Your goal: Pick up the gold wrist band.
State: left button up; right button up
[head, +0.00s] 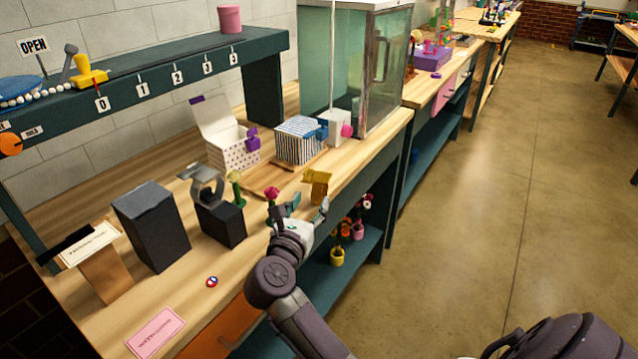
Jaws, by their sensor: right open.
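The gold wrist band (317,182) appears as a small gold, bent piece near the front edge of the wooden bench, at the centre of the head view. My right gripper (309,208) is just in front of it and lower in the picture, with its fingers apart and nothing seen between them. Whether a finger touches the band I cannot tell. A grey band (206,184) sits on a black stand (221,222) farther left. My left gripper is not in view.
A red flower (271,193) stands close left of my right gripper. A dark box (152,226), a striped box (299,140), an open dotted box (233,152) and a glass tank (358,70) stand on the bench. Potted flowers (337,256) are on the lower shelf.

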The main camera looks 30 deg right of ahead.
aim_at(317, 190)
jog(key=p+x, duration=0.1)
jog(key=x, duration=0.4)
jog(key=shift+w+d, duration=0.15)
jog(key=shift+d, duration=0.1)
grip_shut()
